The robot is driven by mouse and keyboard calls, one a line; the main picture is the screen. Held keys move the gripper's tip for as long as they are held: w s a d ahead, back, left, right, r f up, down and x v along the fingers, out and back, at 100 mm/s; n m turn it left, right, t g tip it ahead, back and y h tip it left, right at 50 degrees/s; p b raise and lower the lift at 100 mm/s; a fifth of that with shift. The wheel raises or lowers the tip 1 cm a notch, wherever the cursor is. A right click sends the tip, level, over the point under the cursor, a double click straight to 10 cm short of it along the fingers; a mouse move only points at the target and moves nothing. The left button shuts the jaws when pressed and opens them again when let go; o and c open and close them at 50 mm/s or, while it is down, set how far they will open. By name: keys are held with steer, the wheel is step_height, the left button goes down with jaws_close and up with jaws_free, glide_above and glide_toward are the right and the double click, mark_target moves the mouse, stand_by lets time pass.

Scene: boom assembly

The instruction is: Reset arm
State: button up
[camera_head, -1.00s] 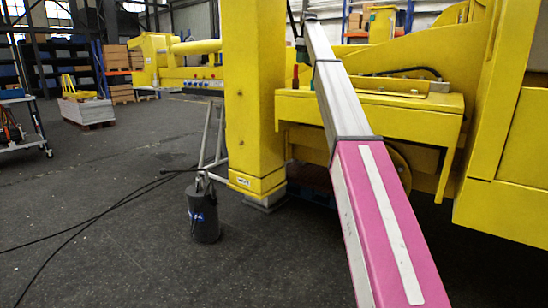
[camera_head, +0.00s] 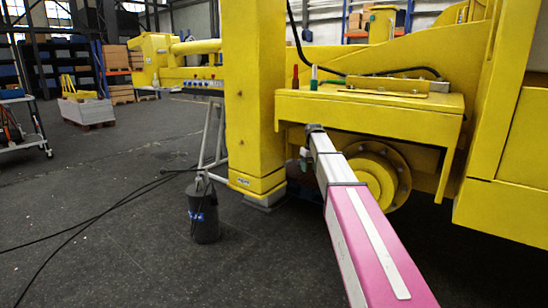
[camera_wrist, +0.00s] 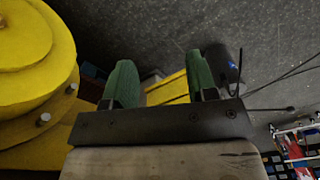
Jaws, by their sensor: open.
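My arm (camera_head: 370,240), pink and silver with a white stripe, reaches from the bottom right toward the yellow machine. My gripper (camera_head: 305,160) is at its far end, below the yellow ledge (camera_head: 370,110) and left of a round yellow flange (camera_head: 380,178). In the wrist view the two green fingers of my gripper (camera_wrist: 160,80) stand well apart, with nothing between them in their grip. The flange (camera_wrist: 35,60) fills the left of that view, close beside the gripper; I cannot tell the exact gap.
A thick yellow post (camera_head: 253,95) stands left of the gripper. A red bottle-like item (camera_head: 295,77) and a green one (camera_head: 313,78) stand on the ledge. A dark cylinder (camera_head: 203,215) sits on the floor near black cables (camera_head: 95,218). Open floor (camera_head: 100,270) lies at left.

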steer(key=s+f+m, duration=0.1)
steer(key=s+f, duration=0.7)
steer(key=s, duration=0.4)
steer(key=s+d+f+m, duration=0.1)
steer(key=s+f+m, duration=0.1)
steer(key=s+f, duration=0.7)
steer(key=s+d+f+m, duration=0.1)
steer(key=s+f, duration=0.7)
steer(key=s, duration=0.8)
steer(key=shift+f+m+h, duration=0.3)
steer(key=shift+f+m, duration=0.05)
steer(key=shift+m, duration=0.05)
steer(key=shift+d, duration=0.1)
